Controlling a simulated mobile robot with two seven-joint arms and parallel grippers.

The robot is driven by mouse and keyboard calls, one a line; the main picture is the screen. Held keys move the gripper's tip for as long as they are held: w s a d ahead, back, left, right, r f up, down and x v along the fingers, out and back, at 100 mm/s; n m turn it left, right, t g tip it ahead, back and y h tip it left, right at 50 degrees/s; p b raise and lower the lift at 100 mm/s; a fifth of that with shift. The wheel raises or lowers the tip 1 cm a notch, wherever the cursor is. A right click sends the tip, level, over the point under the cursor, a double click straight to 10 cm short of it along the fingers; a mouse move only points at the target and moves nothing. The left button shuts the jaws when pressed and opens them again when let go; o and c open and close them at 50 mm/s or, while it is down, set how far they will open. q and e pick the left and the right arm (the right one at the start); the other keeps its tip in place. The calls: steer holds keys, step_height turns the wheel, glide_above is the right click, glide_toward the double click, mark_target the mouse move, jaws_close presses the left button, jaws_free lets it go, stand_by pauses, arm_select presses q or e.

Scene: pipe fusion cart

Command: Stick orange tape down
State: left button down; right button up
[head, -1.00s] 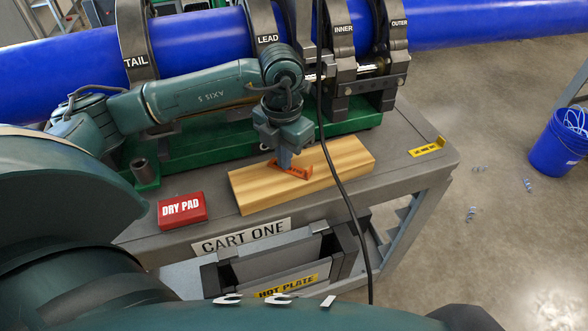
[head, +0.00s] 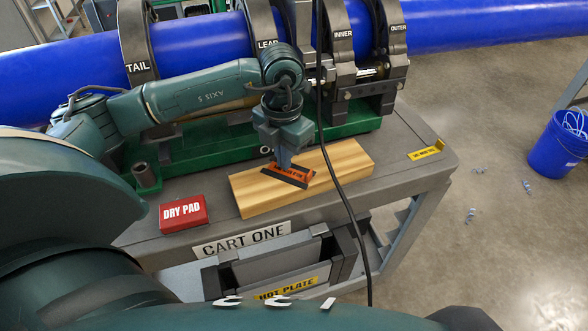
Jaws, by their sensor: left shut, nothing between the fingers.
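The orange tape (head: 297,172) lies on the light wooden board (head: 343,165) on the cart top. It is a short piece with dark lettering, too small to read, and a dark strip along its front edge. My left gripper (head: 285,163) points down over the tape with its fingers shut and empty. Its tip is at the tape's back left part and seems to touch it, hiding a little of it; I cannot tell how firmly. Whether the tape lies fully flat is unclear. My right gripper is out of view.
A red dry pad (head: 183,213) sits left of the board. A black cable (head: 343,194) hangs across the board's right part. Blue pipe (head: 203,42) and dark clamps stand behind. A yellow label (head: 425,153) is at the cart's right; a blue bucket (head: 560,145) stands on the floor.

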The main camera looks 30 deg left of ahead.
arm_select(q)
steer(key=shift+r+p, duration=1.75)
steer(key=shift+r, duration=1.25)
steer(key=shift+s+f, duration=0.1)
